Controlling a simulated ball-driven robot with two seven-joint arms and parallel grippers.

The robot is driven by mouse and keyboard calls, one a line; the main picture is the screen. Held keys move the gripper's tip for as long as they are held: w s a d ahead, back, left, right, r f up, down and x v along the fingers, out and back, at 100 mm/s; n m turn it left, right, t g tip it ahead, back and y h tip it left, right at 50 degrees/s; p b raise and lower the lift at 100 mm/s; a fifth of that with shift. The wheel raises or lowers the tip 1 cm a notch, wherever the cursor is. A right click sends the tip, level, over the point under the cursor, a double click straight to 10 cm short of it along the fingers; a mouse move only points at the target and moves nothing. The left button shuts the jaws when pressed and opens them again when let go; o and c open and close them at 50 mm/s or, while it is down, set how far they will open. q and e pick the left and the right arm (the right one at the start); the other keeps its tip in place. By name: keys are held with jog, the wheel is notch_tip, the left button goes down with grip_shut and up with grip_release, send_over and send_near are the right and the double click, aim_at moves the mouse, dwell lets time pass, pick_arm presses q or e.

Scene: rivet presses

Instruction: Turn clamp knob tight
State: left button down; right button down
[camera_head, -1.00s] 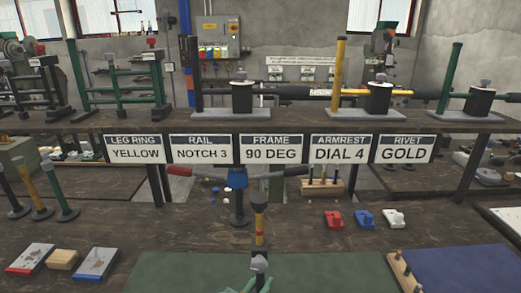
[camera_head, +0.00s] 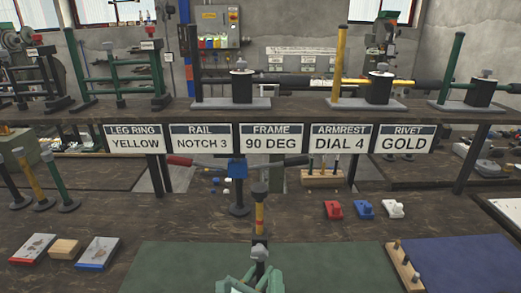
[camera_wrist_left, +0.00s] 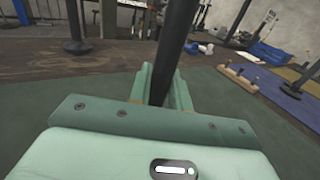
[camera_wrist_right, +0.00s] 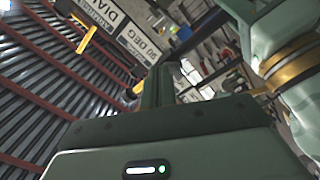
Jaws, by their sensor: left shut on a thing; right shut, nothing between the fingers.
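An upright dark post (camera_head: 259,228) with a yellow and red band stands at the front middle in the head view. A grey knob (camera_head: 259,251) sits low on it, and I take this as the clamp knob. My left gripper (camera_wrist_left: 160,88) is shut on the dark post (camera_wrist_left: 177,40). My right gripper (camera_wrist_right: 158,85) is shut and empty. Pale green gripper parts show at the bottom edge of the head view, close below the knob. I cannot tell whether the right fingers touch the knob; it does not show clearly in the right wrist view.
A blue clamp (camera_head: 237,168) on a stand holds a red-ended bar behind the post. Red, blue and white blocks (camera_head: 364,209) lie to the right. A pegged wooden strip (camera_head: 402,266) lies beside the blue mat (camera_head: 455,270). The green mat (camera_head: 330,258) is mostly bare.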

aim_at(259, 254)
jog(key=shift+w+d, duration=0.1)
jog(key=shift+w, duration=1.9)
jog(key=shift+a, duration=0.3)
jog(key=shift+f, duration=0.1)
jog(key=shift+a+f, duration=0.45)
jog(key=shift+f, duration=0.3)
jog(key=shift+a+f, duration=0.1)
jog(key=shift+a, duration=0.1)
